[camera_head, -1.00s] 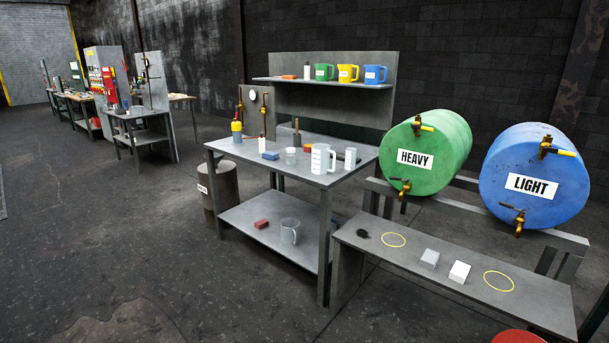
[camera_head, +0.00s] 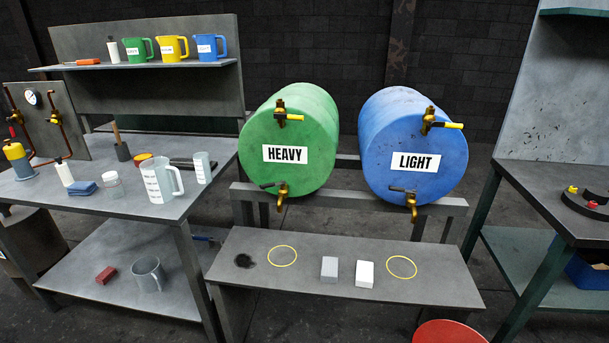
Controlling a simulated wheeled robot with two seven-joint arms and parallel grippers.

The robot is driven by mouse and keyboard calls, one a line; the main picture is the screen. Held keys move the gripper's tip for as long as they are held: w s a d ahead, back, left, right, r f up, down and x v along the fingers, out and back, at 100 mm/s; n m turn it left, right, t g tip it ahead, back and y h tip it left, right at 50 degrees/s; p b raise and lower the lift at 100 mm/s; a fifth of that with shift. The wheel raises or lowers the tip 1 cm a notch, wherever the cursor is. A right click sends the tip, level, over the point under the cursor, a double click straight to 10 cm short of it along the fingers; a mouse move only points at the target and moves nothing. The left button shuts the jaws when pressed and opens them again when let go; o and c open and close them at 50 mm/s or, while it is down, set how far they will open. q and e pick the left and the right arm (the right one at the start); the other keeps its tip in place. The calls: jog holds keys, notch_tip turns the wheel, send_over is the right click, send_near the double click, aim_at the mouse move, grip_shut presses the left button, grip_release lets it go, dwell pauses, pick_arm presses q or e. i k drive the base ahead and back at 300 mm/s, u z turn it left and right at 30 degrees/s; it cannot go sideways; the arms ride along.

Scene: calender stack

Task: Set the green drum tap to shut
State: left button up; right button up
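The green drum (camera_head: 290,140), labelled HEAVY, lies on its side on a grey rack. Its lower brass tap (camera_head: 282,190) sits at the bottom of the front face, with a dark lever pointing left, roughly level. A second brass fitting with a yellow handle (camera_head: 290,117) is near the top of the face, its handle pointing right. The blue drum (camera_head: 412,150), labelled LIGHT, lies to the right with a similar lower tap (camera_head: 410,200) and upper yellow-handled fitting (camera_head: 440,123). Neither of my grippers is in view.
A low bench (camera_head: 330,262) stands before the drums with two yellow rings, a dark stain, a grey block (camera_head: 329,269) and a white block (camera_head: 364,273). A workbench (camera_head: 120,200) stands left, another table (camera_head: 560,205) right. A red round top (camera_head: 450,332) is at the bottom edge.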

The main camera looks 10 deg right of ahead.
aim_at(272, 184)
jog(key=z, duration=0.45)
jog(key=k, duration=0.55)
jog(key=u, duration=0.2)
jog(key=i, duration=1.35)
jog(key=z, duration=0.85)
